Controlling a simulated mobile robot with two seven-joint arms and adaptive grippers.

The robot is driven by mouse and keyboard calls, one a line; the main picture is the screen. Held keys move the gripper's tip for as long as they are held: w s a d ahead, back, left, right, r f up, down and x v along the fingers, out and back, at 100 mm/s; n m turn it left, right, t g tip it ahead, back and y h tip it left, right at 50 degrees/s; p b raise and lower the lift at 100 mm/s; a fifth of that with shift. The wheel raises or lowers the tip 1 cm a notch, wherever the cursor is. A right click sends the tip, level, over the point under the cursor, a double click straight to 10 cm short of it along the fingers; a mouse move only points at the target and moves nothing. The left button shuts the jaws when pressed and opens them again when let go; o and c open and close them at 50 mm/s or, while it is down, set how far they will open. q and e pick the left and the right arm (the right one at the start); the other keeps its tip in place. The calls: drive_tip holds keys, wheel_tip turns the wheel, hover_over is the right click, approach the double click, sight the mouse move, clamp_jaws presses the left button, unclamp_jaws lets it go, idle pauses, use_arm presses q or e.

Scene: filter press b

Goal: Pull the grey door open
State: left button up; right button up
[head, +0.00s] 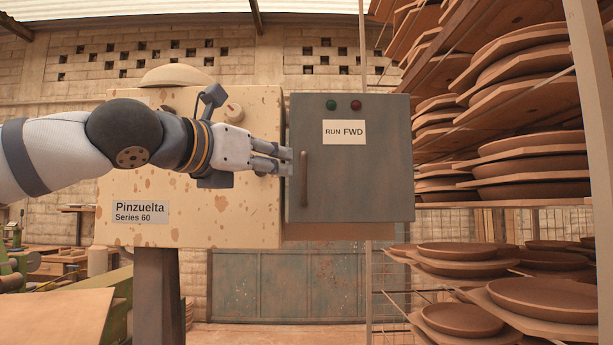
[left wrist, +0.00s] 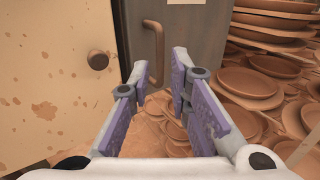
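The grey door (head: 348,160) is the front of a grey box on the machine's right side and looks shut. It carries a brown vertical bar handle (head: 304,179) near its left edge, a "RUN FWD" label, and a green and a red button. My left gripper (head: 286,160) is just left of the handle, fingers pointing right. In the left wrist view my left gripper (left wrist: 157,85) is open and empty, with the handle (left wrist: 157,50) ahead between the fingertips and seemingly not gripped. The door (left wrist: 190,40) shows behind it. My right gripper is not in view.
The beige machine body (head: 210,215) with a "Pinzuelta Series 60" label stands left of the door, with a round knob (head: 233,112). Racks of brown clay plates (head: 530,165) stand close on the right. Floor below the door is open.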

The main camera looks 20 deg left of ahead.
sight(302, 168)
use_arm(q)
drive_tip(key=x, duration=0.9)
drive_tip(key=shift+f, duration=0.1)
clamp_jaws()
